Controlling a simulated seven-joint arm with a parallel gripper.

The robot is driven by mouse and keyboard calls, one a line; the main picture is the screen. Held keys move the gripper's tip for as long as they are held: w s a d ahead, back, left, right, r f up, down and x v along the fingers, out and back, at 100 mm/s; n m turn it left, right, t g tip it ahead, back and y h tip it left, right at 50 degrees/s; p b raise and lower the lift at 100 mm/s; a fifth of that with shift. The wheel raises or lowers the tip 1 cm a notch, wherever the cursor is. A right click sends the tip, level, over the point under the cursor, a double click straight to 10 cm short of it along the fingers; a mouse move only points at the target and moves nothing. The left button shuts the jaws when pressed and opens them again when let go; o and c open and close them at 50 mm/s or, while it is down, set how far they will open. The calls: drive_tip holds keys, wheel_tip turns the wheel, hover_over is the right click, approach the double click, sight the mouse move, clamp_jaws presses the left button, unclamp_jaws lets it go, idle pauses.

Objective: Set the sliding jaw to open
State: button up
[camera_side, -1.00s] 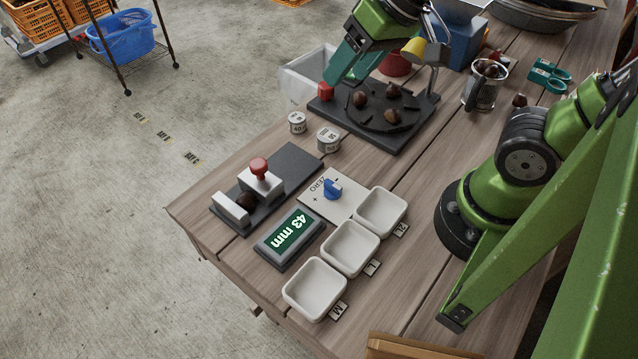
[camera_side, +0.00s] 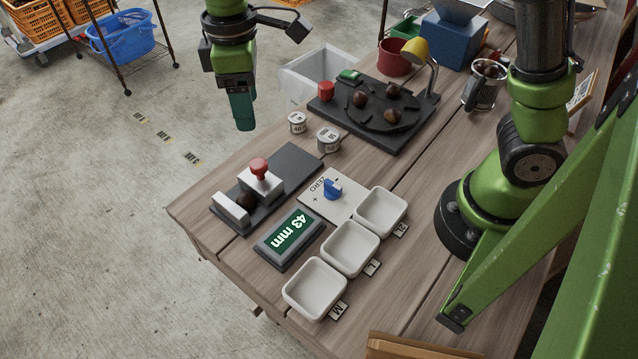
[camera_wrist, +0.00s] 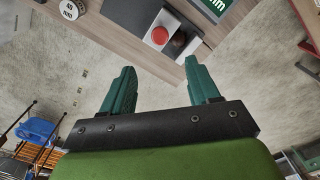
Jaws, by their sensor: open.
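The sliding jaw (camera_side: 262,187) is a pale block with a red knob (camera_side: 259,166) on a dark rail base (camera_side: 294,164). A chestnut (camera_side: 246,201) sits between it and the pale fixed jaw (camera_side: 231,208); I cannot tell if both touch it. The display (camera_side: 290,231) reads 43 mm. My gripper (camera_side: 243,126) hangs in the air past the table's left edge, up and left of the jaw, clear of it. In the wrist view my gripper (camera_wrist: 162,84) has its green fingers apart with nothing between them. The red knob (camera_wrist: 160,36) shows ahead of the fingers.
A blue dial (camera_side: 332,188) and three white trays (camera_side: 348,247) stand right of the display. Two weight-like cylinders (camera_side: 328,139) stand behind the rail. A dark turntable (camera_side: 384,116) holds several chestnuts farther back, beside a clear bin (camera_side: 312,74).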

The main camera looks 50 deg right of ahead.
sight(258, 163)
wheel_tip(258, 163, down, 13)
idle(0.3)
clamp_jaws()
idle(0.3)
